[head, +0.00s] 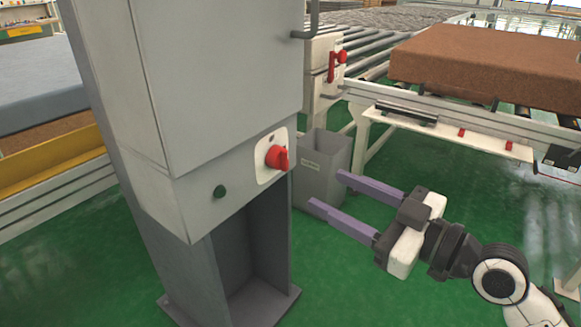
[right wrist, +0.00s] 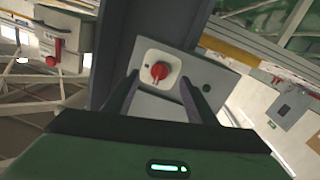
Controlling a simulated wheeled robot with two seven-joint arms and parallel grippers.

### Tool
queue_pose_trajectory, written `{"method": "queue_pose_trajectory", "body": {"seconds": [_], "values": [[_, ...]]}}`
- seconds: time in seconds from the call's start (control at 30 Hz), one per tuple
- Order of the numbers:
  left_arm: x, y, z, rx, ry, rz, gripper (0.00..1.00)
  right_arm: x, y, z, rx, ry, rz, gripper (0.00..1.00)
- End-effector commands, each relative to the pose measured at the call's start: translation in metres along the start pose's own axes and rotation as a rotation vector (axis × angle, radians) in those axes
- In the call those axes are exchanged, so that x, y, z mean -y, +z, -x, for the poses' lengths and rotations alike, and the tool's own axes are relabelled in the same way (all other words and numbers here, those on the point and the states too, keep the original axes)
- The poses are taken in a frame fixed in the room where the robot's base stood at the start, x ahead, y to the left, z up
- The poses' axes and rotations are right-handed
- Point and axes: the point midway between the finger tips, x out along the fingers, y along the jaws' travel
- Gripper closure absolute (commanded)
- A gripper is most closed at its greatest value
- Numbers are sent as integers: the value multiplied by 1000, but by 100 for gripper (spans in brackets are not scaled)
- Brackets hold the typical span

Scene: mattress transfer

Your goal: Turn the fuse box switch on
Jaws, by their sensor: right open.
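The fuse box (head: 215,165) is a grey cabinet on a stand, left of centre in the head view. Its red rotary switch (head: 277,158) sits on a white plate on the lower front panel, with a green button (head: 219,191) to its left. My right gripper (head: 325,192) is open and empty, to the right of the switch and apart from it, fingers pointing toward the cabinet. In the right wrist view the red switch (right wrist: 159,71) shows between and beyond the two fingers (right wrist: 155,88). My left gripper is not in view.
A grey bin (head: 322,168) stands on the green floor behind the fuse box. A roller conveyor (head: 375,45) with a brown mattress block (head: 490,65) and a side rail runs at the back right. Another machine with red knobs (head: 342,57) stands behind the cabinet. Green floor is clear in front.

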Motion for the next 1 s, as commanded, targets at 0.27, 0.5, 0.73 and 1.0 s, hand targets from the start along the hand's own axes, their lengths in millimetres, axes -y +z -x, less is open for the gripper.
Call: {"method": "queue_pose_trajectory", "body": {"seconds": [0.27, 0.5, 0.73, 1.0], "values": [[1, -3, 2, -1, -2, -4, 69, 0, -24, -19, -35, -29, 30, 48], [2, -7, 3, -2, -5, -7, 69, 1, -24, -65, -34, -28, 27, 48], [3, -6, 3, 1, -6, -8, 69, 2, -24, -95, -32, -27, 29, 48], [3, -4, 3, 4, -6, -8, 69, 2, -23, -104, -30, -27, 31, 48]]}}
